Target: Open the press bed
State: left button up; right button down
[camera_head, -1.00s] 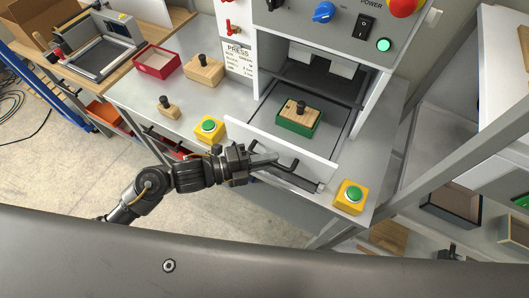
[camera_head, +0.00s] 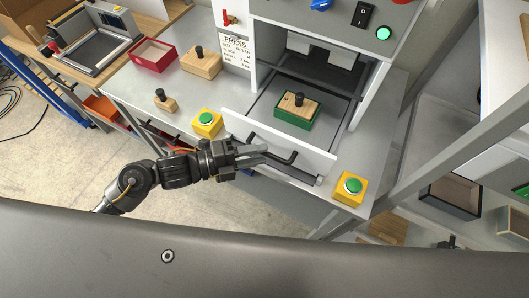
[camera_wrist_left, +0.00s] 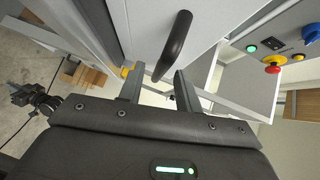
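The press bed (camera_head: 262,107) is a grey drawer slid out of the press, with a white front panel (camera_head: 310,153). A dark bar handle (camera_head: 285,157) is on that panel; it also shows in the left wrist view (camera_wrist_left: 174,45). A green block (camera_head: 296,121) with a wooden, black-knobbed top (camera_head: 297,103) sits on the bed. My left gripper (camera_head: 262,153) is open and empty in front of the panel. In the left wrist view, its two fingers (camera_wrist_left: 158,88) stand apart, and the handle lies beyond their tips. I cannot identify my right gripper in these views.
Yellow boxes with green buttons stand left (camera_head: 207,123) and right (camera_head: 349,189) of the bed. A red tray (camera_head: 152,56) and wooden knobbed blocks (camera_head: 201,62) (camera_head: 165,101) lie on the bench at left. Grey frame posts (camera_head: 440,110) stand at right. The floor in front is open.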

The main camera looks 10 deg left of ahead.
pick_arm(q)
jog(key=b+v, duration=0.2)
jog(key=v, duration=0.6)
jog(key=shift+a, duration=0.1)
